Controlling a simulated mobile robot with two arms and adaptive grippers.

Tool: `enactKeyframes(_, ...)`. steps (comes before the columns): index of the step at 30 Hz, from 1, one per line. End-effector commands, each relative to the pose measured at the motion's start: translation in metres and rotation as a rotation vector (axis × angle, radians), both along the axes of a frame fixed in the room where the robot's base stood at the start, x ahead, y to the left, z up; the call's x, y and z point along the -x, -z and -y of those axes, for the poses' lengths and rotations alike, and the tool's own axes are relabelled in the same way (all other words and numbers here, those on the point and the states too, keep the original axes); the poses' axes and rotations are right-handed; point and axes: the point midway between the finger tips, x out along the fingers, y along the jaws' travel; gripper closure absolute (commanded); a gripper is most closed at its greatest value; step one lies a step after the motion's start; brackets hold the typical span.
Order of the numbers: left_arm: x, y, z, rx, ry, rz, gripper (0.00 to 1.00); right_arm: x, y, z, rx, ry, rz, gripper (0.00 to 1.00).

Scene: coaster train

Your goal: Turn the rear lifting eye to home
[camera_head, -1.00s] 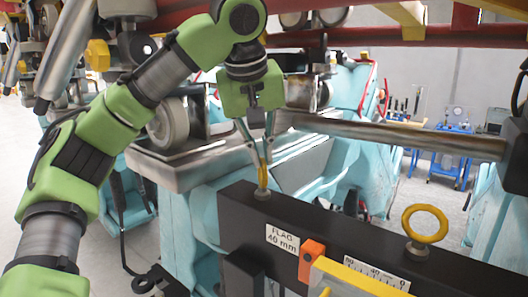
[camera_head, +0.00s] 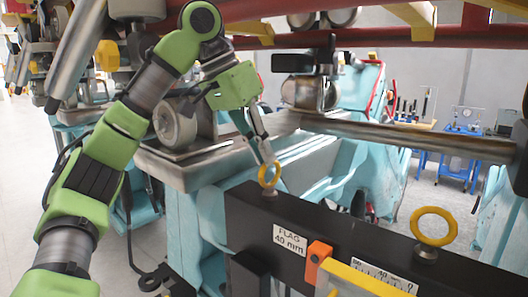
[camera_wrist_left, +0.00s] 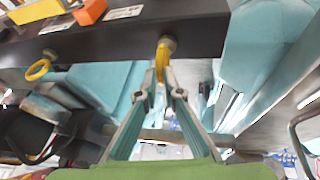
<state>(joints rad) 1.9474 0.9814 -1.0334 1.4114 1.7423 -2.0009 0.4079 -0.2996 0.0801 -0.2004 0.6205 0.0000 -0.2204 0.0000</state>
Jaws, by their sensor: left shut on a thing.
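Two yellow ring-shaped lifting eyes stand on the top of a black beam (camera_head: 345,241). One lifting eye (camera_head: 277,180) is at the beam's left end, and the other (camera_head: 434,209) is farther right with its ring facing the head camera. I cannot tell from labels which is the rear one. My left gripper (camera_head: 267,160) is shut on the left-end eye, coming down from the upper left with its wrist tilted. In the left wrist view the fingertips (camera_wrist_left: 160,88) close on that eye (camera_wrist_left: 162,60), seen nearly edge-on. My right gripper is not in view.
An orange block (camera_head: 317,252) and a yellow bar (camera_head: 362,280) with a scale sit at the beam's front side, by a "FLAG 40 mm" label (camera_head: 290,240). A long metal bar (camera_head: 410,136) runs behind the beam. Red rails (camera_head: 380,32) pass overhead.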

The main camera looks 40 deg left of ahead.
Motion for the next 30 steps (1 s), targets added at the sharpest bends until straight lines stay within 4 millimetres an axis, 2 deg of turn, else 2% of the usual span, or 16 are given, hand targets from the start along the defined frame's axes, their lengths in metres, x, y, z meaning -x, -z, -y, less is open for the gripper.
enactKeyframes(15,-0.006,0.000,-0.007,-0.003,0.486,-0.004,1.00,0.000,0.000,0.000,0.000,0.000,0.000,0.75)
enactKeyframes(30,-0.011,0.000,-0.010,-0.006,0.815,-0.003,1.00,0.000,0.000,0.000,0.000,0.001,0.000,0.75)
